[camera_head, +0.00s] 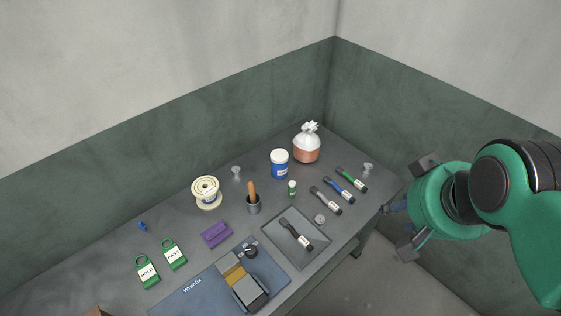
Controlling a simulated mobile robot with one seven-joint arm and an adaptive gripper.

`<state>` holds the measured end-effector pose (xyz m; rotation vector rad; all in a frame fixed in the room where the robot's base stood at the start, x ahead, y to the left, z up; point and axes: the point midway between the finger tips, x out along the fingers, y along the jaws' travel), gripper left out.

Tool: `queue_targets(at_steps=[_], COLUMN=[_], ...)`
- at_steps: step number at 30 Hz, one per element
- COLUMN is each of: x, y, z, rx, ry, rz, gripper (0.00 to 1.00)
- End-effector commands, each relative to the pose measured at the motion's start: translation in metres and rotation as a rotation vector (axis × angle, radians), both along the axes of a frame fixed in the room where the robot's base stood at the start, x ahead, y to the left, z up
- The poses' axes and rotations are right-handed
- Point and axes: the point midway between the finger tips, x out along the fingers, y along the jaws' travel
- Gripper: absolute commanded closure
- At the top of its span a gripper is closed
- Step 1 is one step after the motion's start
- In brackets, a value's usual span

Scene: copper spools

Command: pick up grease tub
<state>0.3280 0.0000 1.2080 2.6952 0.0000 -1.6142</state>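A blue tub with a white lid and a pale label (279,164), which looks like the grease tub, stands upright at the back of the grey workbench. It is just left of a tied bag. My gripper (402,207) is at the right of the view, beyond the bench's right edge and well apart from the tub. Its two dark fingers are spread wide, with nothing seen between them. The tub is in plain view, with nothing in front of it.
The tied bag with copper-coloured contents (307,148) stands close beside the tub. Walls close off the back.

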Motion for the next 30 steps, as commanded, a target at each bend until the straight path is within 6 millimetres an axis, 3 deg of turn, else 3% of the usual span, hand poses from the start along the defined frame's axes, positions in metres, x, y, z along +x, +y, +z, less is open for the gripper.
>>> queue_targets(at_steps=[4,9,22,30], x=[0.0,0.0,0.004,0.036], y=[0.0,0.0,0.001,0.008], z=[0.0,0.0,0.002,0.014], rx=[0.0,0.0,0.001,0.006], ry=[0.0,0.0,0.003,0.036], rz=[0.0,0.0,0.002,0.011], gripper=[0.6,0.28,0.27,0.27])
